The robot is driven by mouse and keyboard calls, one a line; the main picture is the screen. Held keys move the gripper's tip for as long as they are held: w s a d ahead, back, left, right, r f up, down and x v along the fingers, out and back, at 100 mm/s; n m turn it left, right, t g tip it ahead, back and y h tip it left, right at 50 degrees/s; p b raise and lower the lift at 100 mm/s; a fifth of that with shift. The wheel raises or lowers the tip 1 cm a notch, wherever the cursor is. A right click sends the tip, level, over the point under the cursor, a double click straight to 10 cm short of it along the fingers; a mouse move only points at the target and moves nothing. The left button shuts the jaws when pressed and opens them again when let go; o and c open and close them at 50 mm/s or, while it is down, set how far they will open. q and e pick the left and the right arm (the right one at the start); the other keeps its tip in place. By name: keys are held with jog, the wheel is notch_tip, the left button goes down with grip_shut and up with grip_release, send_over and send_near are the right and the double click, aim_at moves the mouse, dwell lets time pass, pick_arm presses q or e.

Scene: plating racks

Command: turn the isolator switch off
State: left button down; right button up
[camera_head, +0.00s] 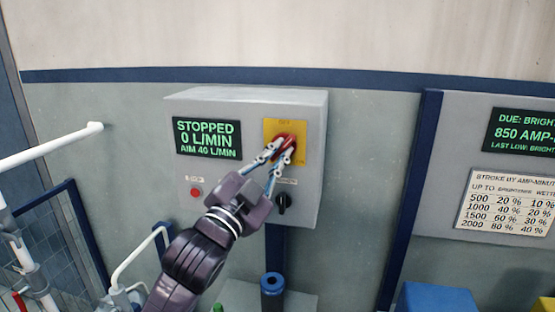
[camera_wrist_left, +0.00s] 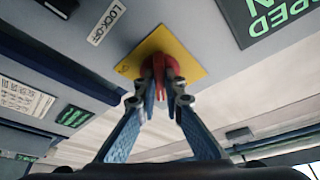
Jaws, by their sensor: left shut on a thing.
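The isolator switch is a red knob (camera_head: 287,139) on a yellow plate (camera_head: 299,153) at the upper right of a grey control box (camera_head: 235,103). My left gripper (camera_head: 279,154) reaches up from below and is shut on the red knob. In the left wrist view, the two fingers of the left gripper (camera_wrist_left: 160,92) sit either side of the red knob (camera_wrist_left: 160,69), in front of the yellow plate (camera_wrist_left: 187,48). The fingers partly hide the knob, so its exact angle is hard to tell. My right gripper is not in view.
The box has a display (camera_head: 207,138) reading STOPPED 0 L/MIN, a red button (camera_head: 196,192) and a black knob (camera_head: 283,203) below the yellow plate. White pipes (camera_head: 50,147) stand at left. A blue cylinder (camera_head: 272,291) stands below the box.

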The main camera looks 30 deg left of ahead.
aim_at(281, 104)
pick_arm(q)
jog(key=n+y, duration=0.1)
jog(key=n, duration=0.2)
jog(key=n+y+b, duration=0.1)
jog(key=n+y, duration=0.1)
jog(key=n, duration=0.1)
jog(key=shift+d+t, duration=0.15)
jog(key=shift+t, duration=0.15)
jog(key=shift+n+y+b, duration=0.35)
jog(key=shift+n+y, duration=0.85)
jog(key=shift+n, duration=1.4)
jog(key=shift+r+n, duration=0.1)
jog(key=shift+n, duration=0.2)
jog(key=c, duration=2)
grip_release()
jog(key=shift+w, duration=0.1)
jog(key=shift+c, duration=0.2)
notch_tip(281, 104, up, 10)
jog(key=shift+f, duration=0.15)
